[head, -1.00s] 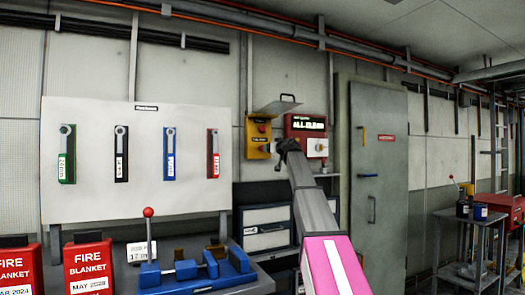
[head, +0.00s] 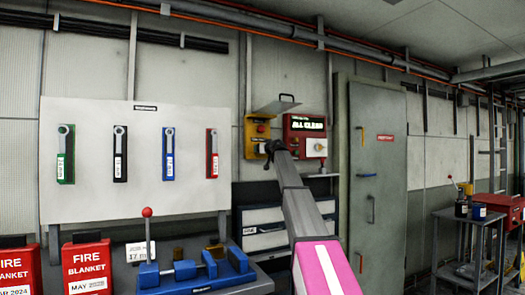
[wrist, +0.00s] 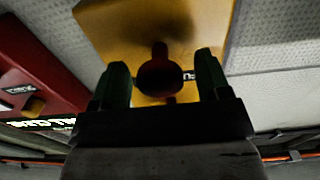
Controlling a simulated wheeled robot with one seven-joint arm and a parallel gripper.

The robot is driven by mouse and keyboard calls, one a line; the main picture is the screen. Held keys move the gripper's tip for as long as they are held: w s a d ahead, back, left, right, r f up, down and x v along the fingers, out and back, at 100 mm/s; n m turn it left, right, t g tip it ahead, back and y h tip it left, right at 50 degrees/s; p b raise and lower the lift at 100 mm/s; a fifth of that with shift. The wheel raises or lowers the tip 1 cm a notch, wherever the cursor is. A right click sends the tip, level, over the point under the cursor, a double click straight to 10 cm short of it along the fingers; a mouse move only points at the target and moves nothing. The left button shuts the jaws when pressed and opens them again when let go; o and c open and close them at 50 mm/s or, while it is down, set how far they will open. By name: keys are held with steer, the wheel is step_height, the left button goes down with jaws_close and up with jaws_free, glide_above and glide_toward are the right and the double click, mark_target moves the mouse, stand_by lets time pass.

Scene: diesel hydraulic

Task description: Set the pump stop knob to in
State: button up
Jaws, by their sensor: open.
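A yellow box (head: 250,140) hangs on the wall with a red knob (head: 262,128) on its upper part. My gripper (head: 271,148) is at the box's lower right front and hides part of it. In the wrist view, which looks upside down, the yellow box (wrist: 205,22) fills the middle. A dark red round knob (wrist: 160,76) stands out from it between the two open fingers (wrist: 160,80). Neither finger clearly touches the knob. A label behind it is partly covered, so I cannot read which knob this is or its setting.
A red box (head: 305,124) reading "ALL CLEAR" is close on the right, with a white dial panel (head: 316,147). A raised flap (head: 277,106) sticks out above the yellow box. A workbench with a blue vise (head: 195,272) stands below left.

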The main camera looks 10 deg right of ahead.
jaws_close()
steer(key=shift+x, duration=0.9)
jaws_free()
